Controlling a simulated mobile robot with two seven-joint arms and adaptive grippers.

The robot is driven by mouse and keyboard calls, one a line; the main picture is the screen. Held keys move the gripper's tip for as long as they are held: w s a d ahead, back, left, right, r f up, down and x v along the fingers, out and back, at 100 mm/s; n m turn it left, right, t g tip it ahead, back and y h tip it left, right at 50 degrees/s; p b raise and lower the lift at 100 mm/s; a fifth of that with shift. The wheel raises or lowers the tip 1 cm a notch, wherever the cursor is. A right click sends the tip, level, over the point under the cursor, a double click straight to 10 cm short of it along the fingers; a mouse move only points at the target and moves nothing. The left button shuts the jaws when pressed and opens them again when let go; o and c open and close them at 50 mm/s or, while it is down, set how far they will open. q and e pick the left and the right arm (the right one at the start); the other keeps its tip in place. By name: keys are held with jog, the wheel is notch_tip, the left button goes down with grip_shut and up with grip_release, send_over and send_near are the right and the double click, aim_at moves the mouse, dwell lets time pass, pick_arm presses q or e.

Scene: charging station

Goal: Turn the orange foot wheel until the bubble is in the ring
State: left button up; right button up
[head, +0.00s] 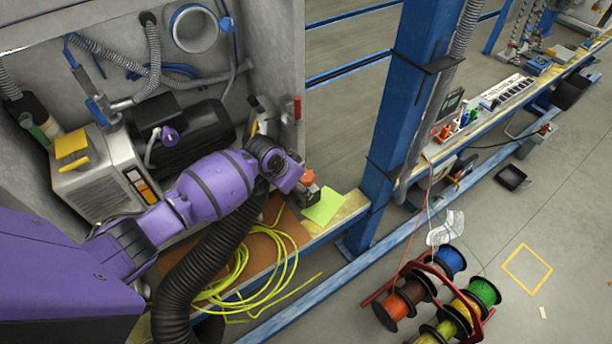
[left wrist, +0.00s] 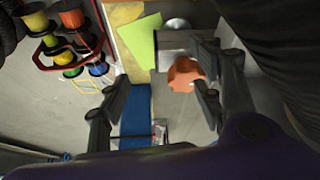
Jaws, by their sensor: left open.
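The orange foot wheel (left wrist: 185,75) is a knobbed disc beside a grey metal block in the left wrist view. In the head view the orange wheel (head: 308,178) shows small, just past the end of my purple left arm. My left gripper (left wrist: 155,98) is open, its fingers spread wide. The wheel lies on the inner side of the right-hand finger, which partly overlaps it; I cannot tell whether they touch. A round silvery part (left wrist: 177,24) sits near the block. I cannot make out the bubble or the ring. My right gripper is not in view.
A yellow-green sheet (head: 324,207) lies on the bench beside the wheel. A blue post (head: 405,110) stands to the right. A black corrugated hose (head: 205,250) and a coil of yellow cable (head: 245,270) lie near my arm. A cable reel rack (head: 430,300) stands on the floor.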

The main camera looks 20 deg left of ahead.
aim_at(305, 177)
pick_arm(q)
jog(key=w+a+r, duration=0.1)
jog(key=w+r, duration=0.2)
jog(key=w, duration=0.1)
jog(key=x, duration=0.2)
jog(key=b+x, duration=0.1)
jog(key=x, duration=0.2)
jog(key=b+x, duration=0.1)
jog(key=x, duration=0.1)
jog(key=shift+w+a+f, duration=0.15)
jog(key=shift+w+a, duration=0.1)
